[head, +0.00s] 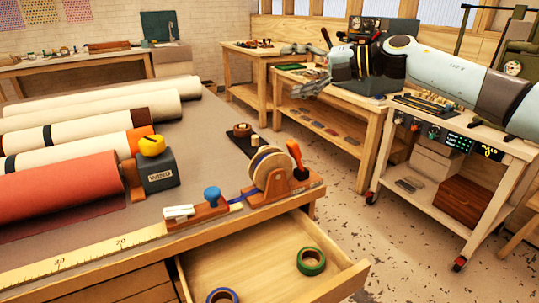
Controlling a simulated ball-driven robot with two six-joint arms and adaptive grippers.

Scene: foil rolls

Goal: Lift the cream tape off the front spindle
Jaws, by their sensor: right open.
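A round cream tape roll (276,171) stands upright in a wooden holder (299,185) at the table's front right corner. A blue band shows around or beside it on its left, and I cannot tell whether this is a second roll. The spindle itself is hidden or too small to make out. My right gripper (308,84) is open and empty. It is far behind and above the cream tape, in front of the back workbench in the picture. My left gripper is not in view.
An orange handle (296,157) rises beside the cream tape. A small dark stand (240,139) is behind it, and a blue-knobbed tool (211,196) is to its left. Large rolls (60,195) fill the table's left. An open drawer (262,268) below holds a green ring (301,261).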

